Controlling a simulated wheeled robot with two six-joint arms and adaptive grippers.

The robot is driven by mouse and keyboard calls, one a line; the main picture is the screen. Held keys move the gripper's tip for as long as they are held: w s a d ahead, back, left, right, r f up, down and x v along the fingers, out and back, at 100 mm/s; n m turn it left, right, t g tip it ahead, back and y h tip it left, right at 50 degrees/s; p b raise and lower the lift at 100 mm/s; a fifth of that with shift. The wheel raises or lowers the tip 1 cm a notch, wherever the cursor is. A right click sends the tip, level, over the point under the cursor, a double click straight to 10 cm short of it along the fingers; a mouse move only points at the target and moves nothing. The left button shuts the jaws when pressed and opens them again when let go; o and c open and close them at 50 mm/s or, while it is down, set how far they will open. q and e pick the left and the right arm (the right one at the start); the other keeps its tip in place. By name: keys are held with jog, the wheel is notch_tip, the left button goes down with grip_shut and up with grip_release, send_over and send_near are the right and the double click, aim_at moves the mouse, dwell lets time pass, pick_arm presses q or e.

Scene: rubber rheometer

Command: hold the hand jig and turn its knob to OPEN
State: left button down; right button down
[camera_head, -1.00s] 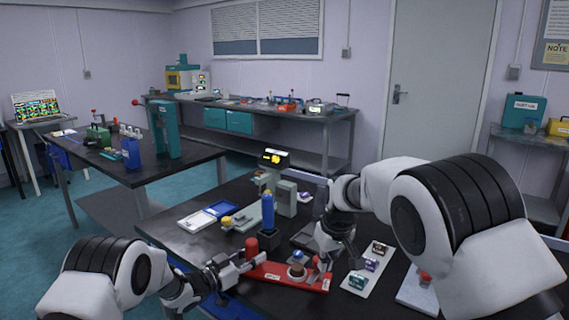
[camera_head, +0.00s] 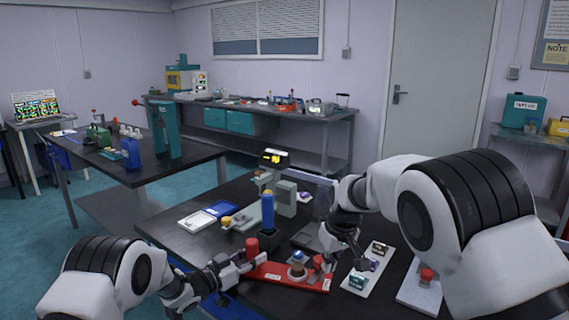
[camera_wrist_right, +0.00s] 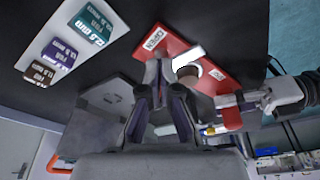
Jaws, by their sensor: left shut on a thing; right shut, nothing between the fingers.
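The hand jig is a red plate (camera_head: 285,277) on the near black table, with an upright red grip (camera_head: 252,245) at its left end. My left gripper (camera_head: 246,262) is shut on that red grip. The jig's knob (camera_head: 298,257) stands on the plate. In the right wrist view the knob shows a white bar (camera_wrist_right: 188,58) over a brown round body. An OPEN label (camera_wrist_right: 154,38) lies on one side of it and another label (camera_wrist_right: 217,74) on the other. I cannot tell which label the bar points at.
A pale card (camera_head: 360,290) with several coloured labelled blocks lies under and beside my right gripper. A blue upright tool (camera_head: 268,212) stands behind the jig. A pale plate with a red button (camera_head: 425,276) is at the right.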

notch_tip(320, 180, up, 6)
dwell(0.4)
jog(key=shift+s+x, duration=0.2)
jog(key=shift+x, duration=0.8)
jog(key=shift+s+x, duration=0.2)
jog(key=shift+x, duration=0.75)
jog(key=shift+s+x, duration=0.15)
jog(key=shift+x, duration=0.85)
jog(key=shift+f, duration=0.15)
jog(key=shift+w, duration=0.25)
jog(key=shift+w+d, duration=0.15)
jog(key=shift+d, duration=0.05)
